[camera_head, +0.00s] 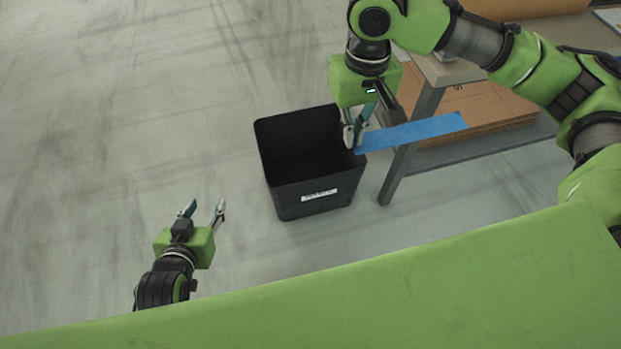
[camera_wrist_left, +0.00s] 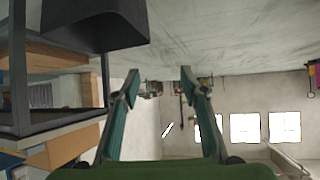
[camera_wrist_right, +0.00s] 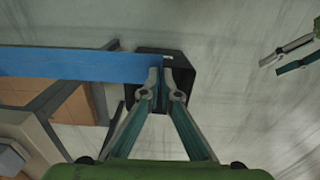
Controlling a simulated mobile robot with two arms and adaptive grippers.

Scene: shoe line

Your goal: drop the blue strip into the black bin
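The blue strip (camera_head: 418,132) is held level by one end in my right gripper (camera_head: 354,137), and its long part sticks out to the right in the head view. In the right wrist view the strip (camera_wrist_right: 70,65) runs left from the shut fingertips (camera_wrist_right: 162,92). The black bin (camera_head: 312,187) stands open on the floor with a white label on its front. The gripped end appears over the bin's right side; the rest of the strip reaches past the rim. My left gripper (camera_head: 205,210) is open and empty, left of the bin.
A table (camera_head: 425,95) with a grey leg and a lower shelf stands right of the bin. Flat cardboard (camera_head: 475,108) lies on that shelf, and the strip passes in front of it in the head view. The floor left of the bin is clear.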

